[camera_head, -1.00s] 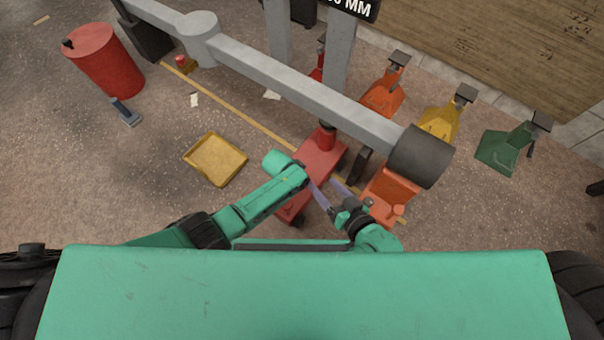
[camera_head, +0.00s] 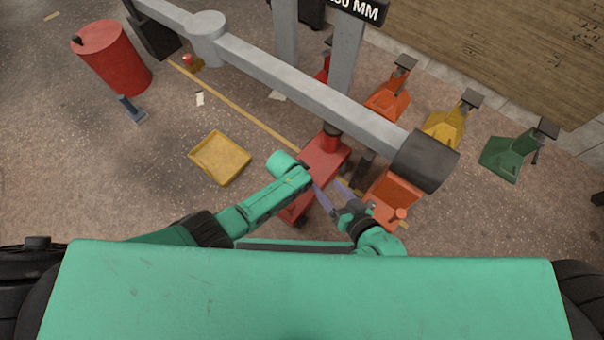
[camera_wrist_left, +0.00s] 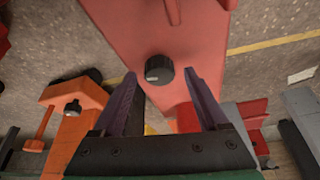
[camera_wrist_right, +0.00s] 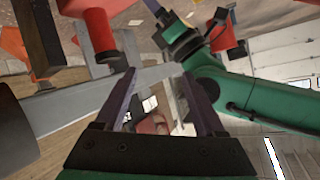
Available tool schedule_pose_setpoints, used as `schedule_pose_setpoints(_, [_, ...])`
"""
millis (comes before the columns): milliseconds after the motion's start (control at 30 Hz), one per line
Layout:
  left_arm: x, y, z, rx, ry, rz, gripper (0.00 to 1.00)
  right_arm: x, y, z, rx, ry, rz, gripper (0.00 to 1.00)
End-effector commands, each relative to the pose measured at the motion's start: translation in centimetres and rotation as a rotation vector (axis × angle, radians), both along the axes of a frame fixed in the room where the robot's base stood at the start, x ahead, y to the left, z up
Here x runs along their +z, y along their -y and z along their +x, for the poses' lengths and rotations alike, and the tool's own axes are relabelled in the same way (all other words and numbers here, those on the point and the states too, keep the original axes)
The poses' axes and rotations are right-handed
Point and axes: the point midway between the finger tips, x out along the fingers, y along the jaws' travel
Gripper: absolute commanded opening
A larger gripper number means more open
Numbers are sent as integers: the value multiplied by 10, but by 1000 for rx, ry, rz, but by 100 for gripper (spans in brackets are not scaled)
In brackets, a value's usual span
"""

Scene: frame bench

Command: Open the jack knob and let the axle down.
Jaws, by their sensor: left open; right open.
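The red jack (camera_head: 325,158) stands on the floor under the grey axle beam (camera_head: 290,88), its post up at the beam. The axle has a dark hub (camera_head: 424,160) at its right end. The jack's round black knob (camera_wrist_left: 159,70) shows on the red body in the left wrist view. My left gripper (camera_wrist_left: 160,88) is open, with its fingertips on either side of the knob in that view; I cannot tell whether they touch it. In the head view my own arm hides its fingers. My right gripper (camera_head: 326,184) is open and empty beside the jack.
Orange (camera_head: 388,98), yellow (camera_head: 443,128) and green (camera_head: 507,155) jacks stand at the right, and another orange one (camera_head: 390,195) near the hub. A yellow tray (camera_head: 220,158) and red drum (camera_head: 112,58) are at left.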

Motion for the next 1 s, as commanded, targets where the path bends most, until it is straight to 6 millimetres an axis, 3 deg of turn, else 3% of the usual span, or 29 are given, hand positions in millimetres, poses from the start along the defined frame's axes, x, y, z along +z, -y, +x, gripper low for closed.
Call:
schedule_pose_setpoints(167, [38, -9, -8, 0, 0, 0, 76, 42, 2, 2, 20, -29, -28, 72])
schedule_pose_setpoints(533, [75, -23, -20, 0, 1, 1, 76, 65, 49, 1, 71, -326, -270, 72])
schedule_pose_setpoints(1000, [127, -39, -34, 0, 1, 1, 76, 114, 131, -46, 39, -755, -508, 72])
